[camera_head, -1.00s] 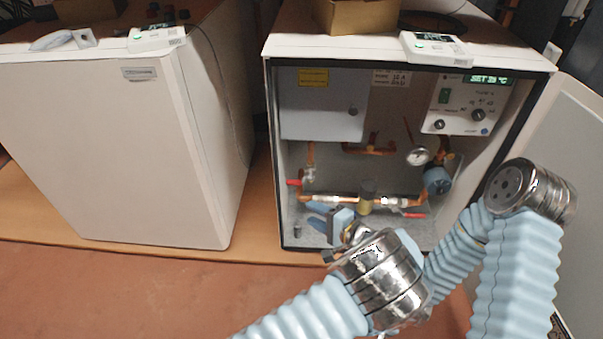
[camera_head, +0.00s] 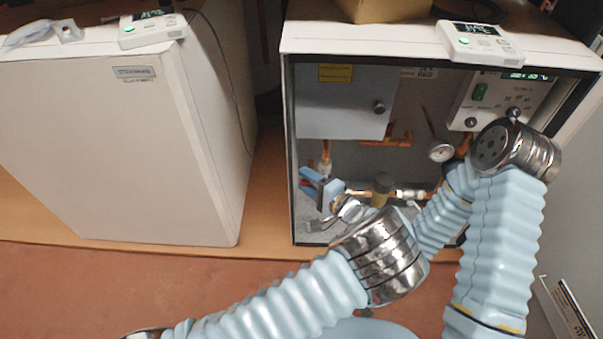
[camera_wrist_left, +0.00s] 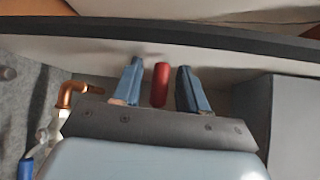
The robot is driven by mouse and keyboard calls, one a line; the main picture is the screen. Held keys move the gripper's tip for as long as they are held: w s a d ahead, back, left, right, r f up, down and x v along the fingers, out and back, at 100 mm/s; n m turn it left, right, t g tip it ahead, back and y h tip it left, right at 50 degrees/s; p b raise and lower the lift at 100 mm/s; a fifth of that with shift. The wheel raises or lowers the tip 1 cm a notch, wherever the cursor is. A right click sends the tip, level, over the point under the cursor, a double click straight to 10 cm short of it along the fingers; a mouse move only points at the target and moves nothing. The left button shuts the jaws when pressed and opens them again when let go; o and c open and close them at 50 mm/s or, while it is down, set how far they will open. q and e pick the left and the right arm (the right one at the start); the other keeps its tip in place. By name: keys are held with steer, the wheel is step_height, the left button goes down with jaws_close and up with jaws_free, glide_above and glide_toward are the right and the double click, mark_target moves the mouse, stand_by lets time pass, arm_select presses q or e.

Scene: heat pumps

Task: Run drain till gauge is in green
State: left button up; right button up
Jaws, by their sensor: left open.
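My left gripper (camera_head: 318,187) is inside the open heat pump cabinet at its lower left, with its blue fingers apart. In the left wrist view, the open left gripper (camera_wrist_left: 160,88) has a red valve handle (camera_wrist_left: 160,84) between its fingers, with a gap on each side. In the head view the red handle (camera_head: 305,183) is mostly covered by the fingers. The round gauge (camera_head: 441,152) is on the pipework at the right; its needle and colours are too small to read. My right arm reaches across the cabinet's right side; its gripper is hidden.
A control panel (camera_head: 500,98) with knobs is at the cabinet's upper right. A grey box (camera_head: 342,100) fills its upper left. Copper pipes (camera_head: 385,141) and a brass fitting (camera_head: 382,185) lie below. A closed white unit (camera_head: 100,145) stands at the left.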

arm_select(q)
jaws_close()
steer(key=shift+f, duration=0.15)
steer(key=shift+f+n+g+h+b, duration=0.55)
steer(key=shift+n+h+b, duration=0.2)
steer(key=shift+b, duration=0.4)
steer(key=shift+d+f+n+g+h+b, duration=0.3)
steer(key=shift+f+n+h+b, duration=0.45)
steer(key=shift+b, duration=0.9)
steer(key=shift+d+f+n+g+h+b, duration=0.1)
steer(key=shift+d+n+g+h+b, duration=0.3)
steer(key=shift+h+b, duration=0.95)
steer(key=shift+a+y, duration=0.15)
steer(key=shift+y, duration=0.1)
